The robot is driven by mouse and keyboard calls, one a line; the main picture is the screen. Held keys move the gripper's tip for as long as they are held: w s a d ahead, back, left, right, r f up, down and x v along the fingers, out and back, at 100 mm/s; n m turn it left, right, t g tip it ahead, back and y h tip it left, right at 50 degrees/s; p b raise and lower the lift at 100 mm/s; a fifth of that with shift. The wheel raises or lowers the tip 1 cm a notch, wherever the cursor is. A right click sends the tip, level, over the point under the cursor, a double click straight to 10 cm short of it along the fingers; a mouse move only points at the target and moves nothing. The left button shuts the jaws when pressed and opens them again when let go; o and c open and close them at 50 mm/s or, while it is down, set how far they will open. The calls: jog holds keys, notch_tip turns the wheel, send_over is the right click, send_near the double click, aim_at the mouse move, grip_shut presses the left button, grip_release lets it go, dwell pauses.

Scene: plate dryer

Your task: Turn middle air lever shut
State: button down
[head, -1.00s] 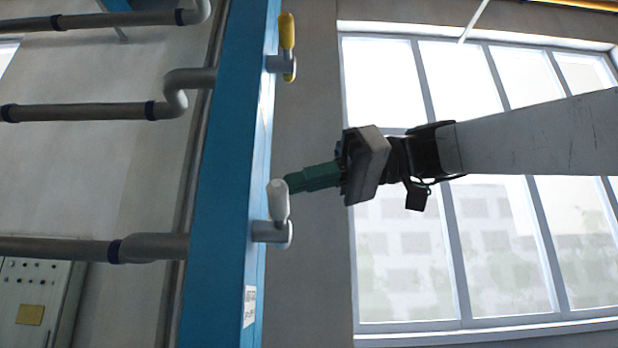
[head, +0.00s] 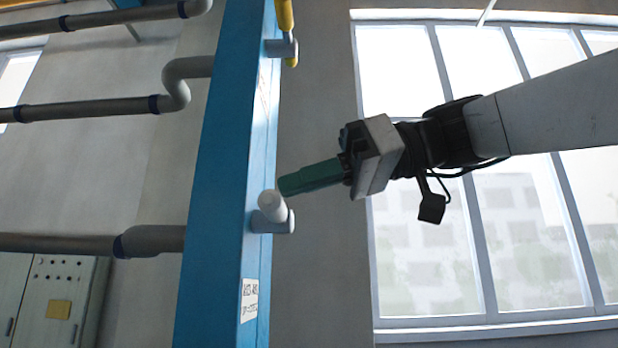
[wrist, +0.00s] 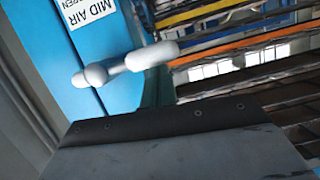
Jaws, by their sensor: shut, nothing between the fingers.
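The white lever (head: 271,207) sits on a grey mount on the edge of the blue panel (head: 222,150). In the head view its handle looks short and tilted. In the wrist view the white lever (wrist: 150,56) lies out to the right from its rounded hub, beside a label (wrist: 88,10) reading "MID AIR" and part of "OPEN". My gripper (head: 282,186) has green fingers, shut and empty. Their tips are close to the top of the white handle; I cannot tell whether they touch. In the wrist view the fingers (wrist: 157,87) are partly hidden behind the lever.
A yellow lever (head: 285,16) is higher on the same panel. Grey pipes (head: 90,110) run to the panel from the left. A control cabinet (head: 60,300) stands at lower left. A large window (head: 430,255) is behind my arm.

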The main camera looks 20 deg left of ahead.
jog(key=r+v, duration=0.2)
jog(key=v, duration=1.1)
jog(key=shift+s+a+r, duration=0.3)
jog(key=shift+a, duration=0.1)
